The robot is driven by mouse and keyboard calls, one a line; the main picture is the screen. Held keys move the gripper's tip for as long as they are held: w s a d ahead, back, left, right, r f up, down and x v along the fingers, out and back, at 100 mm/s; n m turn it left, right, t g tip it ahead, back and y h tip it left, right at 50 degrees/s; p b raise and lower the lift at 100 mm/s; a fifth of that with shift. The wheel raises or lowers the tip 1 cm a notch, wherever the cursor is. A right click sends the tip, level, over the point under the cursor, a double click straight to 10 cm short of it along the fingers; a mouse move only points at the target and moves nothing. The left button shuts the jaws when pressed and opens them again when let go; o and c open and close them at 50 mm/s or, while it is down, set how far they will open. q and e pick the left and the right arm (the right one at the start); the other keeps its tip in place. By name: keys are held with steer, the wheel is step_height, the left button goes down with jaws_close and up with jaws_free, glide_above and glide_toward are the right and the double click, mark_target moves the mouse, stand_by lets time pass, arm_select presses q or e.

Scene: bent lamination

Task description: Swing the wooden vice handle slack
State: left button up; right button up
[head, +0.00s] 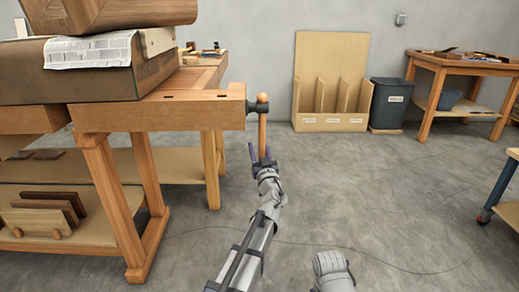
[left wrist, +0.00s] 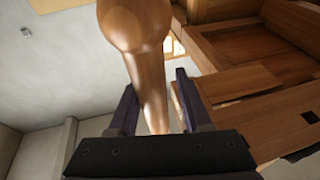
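The wooden vice handle (head: 262,135) hangs upright from the dark vice screw (head: 257,107) at the right end of the workbench. It has a rounded knob at its end. My left gripper (head: 263,152) is at the lower part of the handle, fingers pointing up. In the left wrist view the handle (left wrist: 150,85) stands between the two spread fingers of the left gripper (left wrist: 160,100), with a gap showing on the right side. The fingers do not look closed on it. My right gripper is not visible; only a grey part of my right arm shows at the bottom.
The workbench (head: 160,113) carries a large wooden form (head: 85,85) with newspaper on it. A bench leg (head: 112,200) stands left of my left arm. A plywood rack (head: 330,120), a dark bin (head: 390,105) and another table (head: 470,65) stand behind. The floor at right is mostly clear.

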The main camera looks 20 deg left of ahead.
arm_select(q)
steer(key=shift+o, duration=0.7)
steer(key=shift+d, duration=0.1)
steer(key=b+v, duration=0.2)
steer(key=v, duration=0.5)
steer(key=shift+s, duration=0.35)
steer(key=shift+d+f, duration=0.15)
